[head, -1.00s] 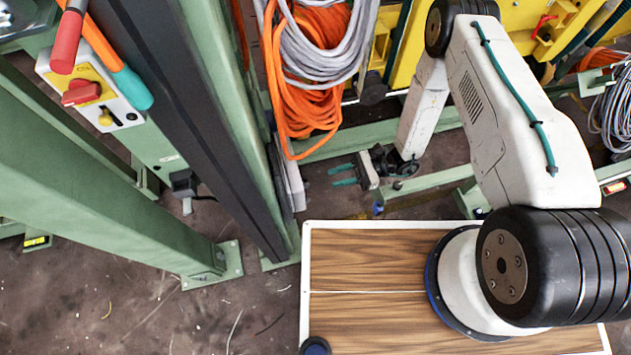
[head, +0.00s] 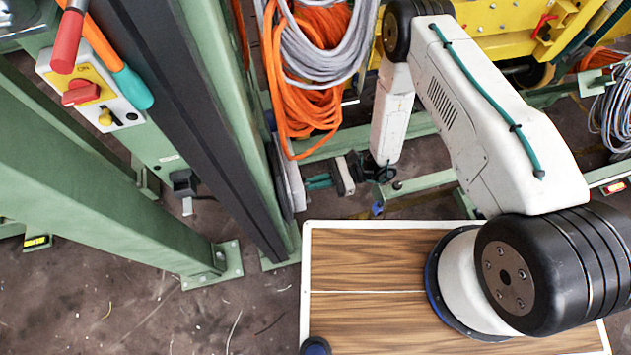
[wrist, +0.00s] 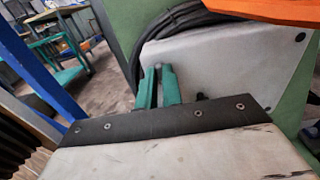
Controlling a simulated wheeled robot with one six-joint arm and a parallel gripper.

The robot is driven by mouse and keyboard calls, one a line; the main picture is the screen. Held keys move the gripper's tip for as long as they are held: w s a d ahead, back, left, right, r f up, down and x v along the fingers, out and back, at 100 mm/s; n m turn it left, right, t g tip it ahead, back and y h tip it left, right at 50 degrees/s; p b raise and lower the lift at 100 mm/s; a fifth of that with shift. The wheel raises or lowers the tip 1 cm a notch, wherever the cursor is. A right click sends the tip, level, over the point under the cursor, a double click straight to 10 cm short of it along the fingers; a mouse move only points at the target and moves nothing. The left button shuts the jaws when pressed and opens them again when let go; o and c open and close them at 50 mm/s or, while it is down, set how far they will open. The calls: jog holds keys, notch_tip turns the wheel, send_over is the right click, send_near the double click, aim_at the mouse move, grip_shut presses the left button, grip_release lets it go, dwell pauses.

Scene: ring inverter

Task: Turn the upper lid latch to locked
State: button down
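I cannot make out the upper lid latch in either view. In the head view, a grey panel (head: 293,178) shows nearly edge-on beside the dark-faced green column. In the wrist view, its broad grey face (wrist: 235,62) lies beyond my fingers. My gripper (head: 312,182) has teal fingers and points left at the panel, with the tips very near its edge. In the wrist view, my gripper (wrist: 158,72) has its fingers close together, with a small grey bit between or behind the tips. Contact with the panel and any hold are unclear.
Orange cables (head: 304,95) and grey cables (head: 325,40) hang above my gripper. A switch box with a red knob (head: 82,93) is on the left post. In the wrist view, black cables (wrist: 180,28) loop behind the panel and a blue post (wrist: 40,80) stands left.

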jog(key=shift+n, duration=0.3)
jog(key=shift+s+f+n, duration=0.1)
jog(key=shift+n, duration=8.5)
jog(key=c, duration=1.5)
grip_release()
jog(key=shift+c, duration=0.2)
